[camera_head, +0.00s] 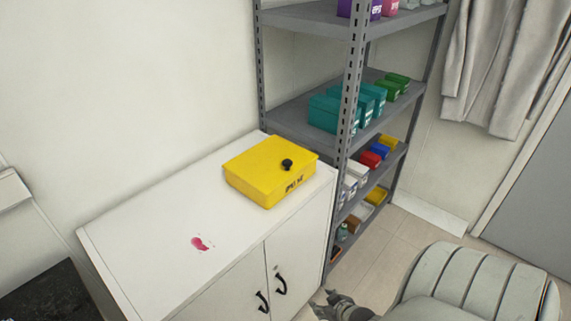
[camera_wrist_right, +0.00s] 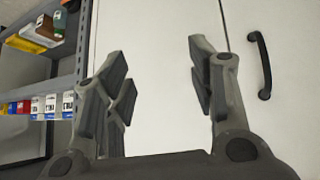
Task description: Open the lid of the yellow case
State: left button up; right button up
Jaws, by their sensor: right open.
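The yellow case (camera_head: 258,175) sits on the white cabinet's top (camera_head: 165,220), near its right end beside the shelf. Its lid is closed, with a black knob (camera_head: 287,163) on top and dark lettering on its front side. My right gripper (camera_head: 330,302) shows at the bottom of the head view, below the case and in front of the cabinet, apart from the case. In the right wrist view the right gripper (camera_wrist_right: 160,80) is open and empty, with the cabinet's white doors behind its fingers. My left gripper is not in view.
A grey metal shelf (camera_head: 300,110) with teal, green and other coloured boxes stands right of the cabinet. The doors have black handles (camera_head: 280,283), one also in the wrist view (camera_wrist_right: 262,65).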

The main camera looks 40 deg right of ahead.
jog(key=w+d+r+t+h+b, duration=0.1)
jog(key=w+d+r+t, duration=0.15)
jog(key=w+r, duration=0.35)
jog(key=w+d+r+t, duration=0.1)
jog(key=w+d+r, duration=0.25)
jog(key=r, duration=0.35)
jog(key=t+b, duration=0.2)
jog(key=t, duration=0.4)
send_near(287, 161)
jog(key=shift+y, duration=0.3)
jog(key=shift+w+d, duration=0.3)
jog(key=shift+w, duration=1.3)
jog(key=shift+w+d, duration=0.35)
jog(key=shift+w, duration=1.3)
jog(key=shift+w+d, duration=0.3)
jog(key=shift+w, duration=1.3)
grip_shut()
